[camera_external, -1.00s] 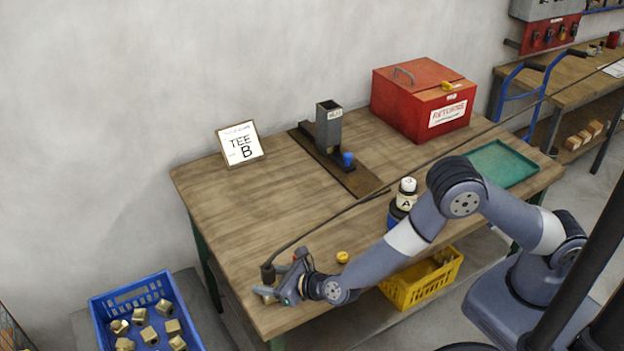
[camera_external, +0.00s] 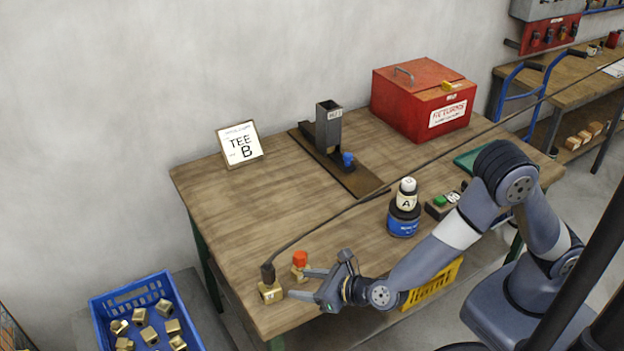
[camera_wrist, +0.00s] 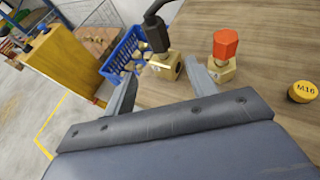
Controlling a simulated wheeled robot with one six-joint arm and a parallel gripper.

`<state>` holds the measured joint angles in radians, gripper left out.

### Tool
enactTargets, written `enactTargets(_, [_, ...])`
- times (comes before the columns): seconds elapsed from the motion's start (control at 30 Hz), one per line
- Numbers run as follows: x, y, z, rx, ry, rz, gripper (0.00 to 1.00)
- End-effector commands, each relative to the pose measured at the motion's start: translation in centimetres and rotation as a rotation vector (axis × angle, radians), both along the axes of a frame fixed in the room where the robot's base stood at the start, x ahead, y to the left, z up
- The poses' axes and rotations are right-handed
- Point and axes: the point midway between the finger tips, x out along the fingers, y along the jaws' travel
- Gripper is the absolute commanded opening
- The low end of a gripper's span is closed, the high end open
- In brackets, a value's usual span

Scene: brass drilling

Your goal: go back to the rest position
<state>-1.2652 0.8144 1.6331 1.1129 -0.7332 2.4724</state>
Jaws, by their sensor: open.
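My gripper (camera_external: 312,284) is open and empty, low over the front left part of the wooden table. In the external view its fingers point left toward two brass blocks. One brass block (camera_external: 270,292) has a black plug and cable on top; it also shows in the wrist view (camera_wrist: 166,68). The other brass block (camera_wrist: 222,72) carries a red-orange cap (camera_external: 300,258). In the wrist view the blocks stand just beyond the fingertips; I cannot tell the exact gap. My arm reaches in from the right, clear of the wall.
A yellow M16 cap (camera_wrist: 303,91) lies on the table. A bottle marked A (camera_external: 405,210), a button box (camera_external: 440,205), a dark chute (camera_external: 328,130), a TEE B sign (camera_external: 240,145) and a red returns box (camera_external: 420,100) stand around it. A blue crate (camera_external: 130,297) is at left.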

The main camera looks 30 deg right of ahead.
Motion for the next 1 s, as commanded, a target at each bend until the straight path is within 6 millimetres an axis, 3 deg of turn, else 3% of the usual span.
enactTargets(0.5, [6.7, 4.0, -3.0, -0.002, 0.001, -0.004, 0.54])
enactTargets(0.73, [8.8, 5.3, -4.9, -0.001, 0.0, -0.002, 0.54])
enactTargets(1.0, [8.7, 5.3, -0.2, 0.004, -0.001, -0.002, 0.54])
